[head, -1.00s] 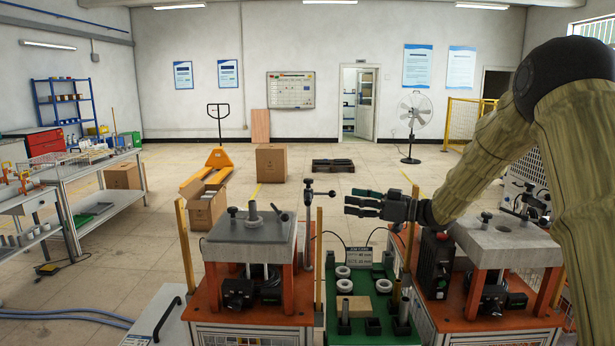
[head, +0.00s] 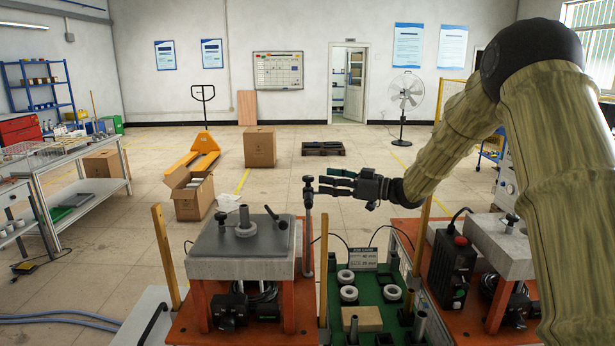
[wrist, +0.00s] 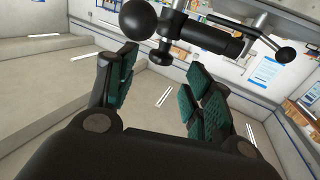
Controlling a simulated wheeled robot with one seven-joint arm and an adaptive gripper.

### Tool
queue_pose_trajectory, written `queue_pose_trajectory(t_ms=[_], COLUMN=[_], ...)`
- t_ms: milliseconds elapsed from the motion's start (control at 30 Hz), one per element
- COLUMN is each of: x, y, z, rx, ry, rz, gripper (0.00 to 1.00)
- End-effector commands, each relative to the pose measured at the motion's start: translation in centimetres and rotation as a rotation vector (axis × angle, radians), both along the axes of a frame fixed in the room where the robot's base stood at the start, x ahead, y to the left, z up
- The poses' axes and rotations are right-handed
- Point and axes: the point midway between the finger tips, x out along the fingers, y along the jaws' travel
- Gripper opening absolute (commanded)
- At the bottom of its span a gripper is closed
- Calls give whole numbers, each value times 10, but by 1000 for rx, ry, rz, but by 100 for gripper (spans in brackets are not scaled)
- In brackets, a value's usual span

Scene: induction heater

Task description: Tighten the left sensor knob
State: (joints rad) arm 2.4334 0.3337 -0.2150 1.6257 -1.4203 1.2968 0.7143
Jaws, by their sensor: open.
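The left station's grey top (head: 205,268) carries a small black knob (head: 221,217) at its left rear and a tilted black handle (head: 272,214) at its right. Beside this top stands an upright post (head: 308,235) with a dark rounded head (head: 308,181). My gripper (head: 325,185) is open, its green-padded fingertips just right of the post head. In the wrist view, my open gripper (wrist: 165,66) has its fingers spread; a black ball (wrist: 138,20), a dark cylinder (wrist: 208,36) and a small black knob (wrist: 160,56) show beyond. I cannot tell whether the fingertips touch anything.
A green panel (head: 378,297) with white rings and a tan block lies between the stations. Yellow posts (head: 166,256) stand near the left station. A black control box (head: 450,268) and the right station's grey top (head: 492,248) are at the right. Open floor lies behind.

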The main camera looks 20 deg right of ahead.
Motion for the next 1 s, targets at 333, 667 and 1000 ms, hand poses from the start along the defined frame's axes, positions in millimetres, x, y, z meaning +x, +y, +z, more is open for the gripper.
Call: queue_pose_trajectory(t_ms=[333,667,1000], x=[34,45,45], y=[43,57,58], z=[0,-1,-1], rx=[-2,1,1], ry=[1,1,1], rz=[2,3,3], gripper=[51,51,30])
